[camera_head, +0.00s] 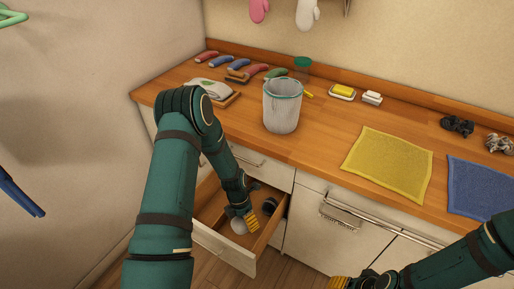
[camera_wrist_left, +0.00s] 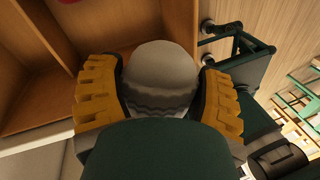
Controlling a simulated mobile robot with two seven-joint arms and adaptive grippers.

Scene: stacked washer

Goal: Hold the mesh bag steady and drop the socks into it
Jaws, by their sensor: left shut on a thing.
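The mesh bag (camera_head: 281,112), a whitish upright cylinder with a teal rim, stands on the wooden counter. My left gripper (camera_head: 258,214) is down in the open drawer (camera_head: 211,210), below and left of the bag. It is shut on a rolled pale grey sock (camera_wrist_left: 163,72), which shows between its yellow fingers in the left wrist view. A pale round shape and a dark one show by the fingers in the head view. My right gripper (camera_head: 342,283) shows only as yellow fingertips at the bottom edge; its opening cannot be made out.
Yellow (camera_head: 388,163) and blue (camera_head: 482,186) cloths lie right of the bag. A dark bundle (camera_head: 457,126) and a grey crumpled one (camera_head: 499,143) lie at the far right. A soap dish (camera_head: 342,93) and folded cloths (camera_head: 212,88) flank the bag. A towel bar (camera_head: 375,229) juts from the cabinet front.

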